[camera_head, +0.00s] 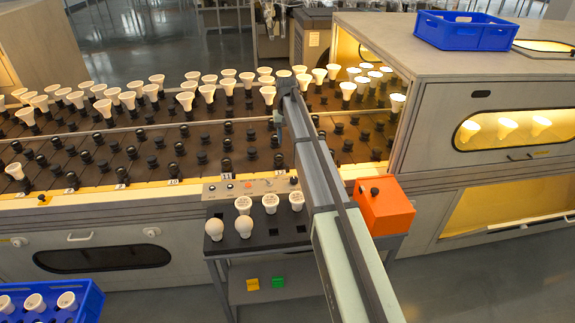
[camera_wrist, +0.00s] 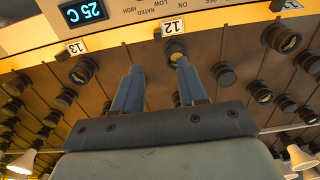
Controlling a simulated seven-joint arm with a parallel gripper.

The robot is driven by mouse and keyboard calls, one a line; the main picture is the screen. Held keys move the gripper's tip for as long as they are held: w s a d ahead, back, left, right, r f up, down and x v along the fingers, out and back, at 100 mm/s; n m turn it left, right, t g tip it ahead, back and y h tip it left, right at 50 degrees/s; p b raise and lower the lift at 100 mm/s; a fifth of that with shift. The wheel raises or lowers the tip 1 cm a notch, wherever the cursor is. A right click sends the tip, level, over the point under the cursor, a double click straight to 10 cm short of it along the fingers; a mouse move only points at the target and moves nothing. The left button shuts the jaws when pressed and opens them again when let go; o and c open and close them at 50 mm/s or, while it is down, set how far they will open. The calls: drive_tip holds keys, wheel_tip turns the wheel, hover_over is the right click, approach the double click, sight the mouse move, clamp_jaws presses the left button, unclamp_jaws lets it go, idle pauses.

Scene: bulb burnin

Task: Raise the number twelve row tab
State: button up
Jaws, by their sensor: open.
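The white number 12 label (camera_wrist: 173,27) is on the yellow front strip, at the upper middle of the wrist view.
Rows of sockets and white bulbs fill the rack. An orange box (camera_head: 384,207) and a dark bulb tray (camera_head: 258,238) stand in front.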

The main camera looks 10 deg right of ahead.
drive_tip(key=f, duration=1.3)
drive_tip(key=shift+d+f, duration=0.2)
drive_tip(key=shift+f, duration=0.1)
clamp_jaws()
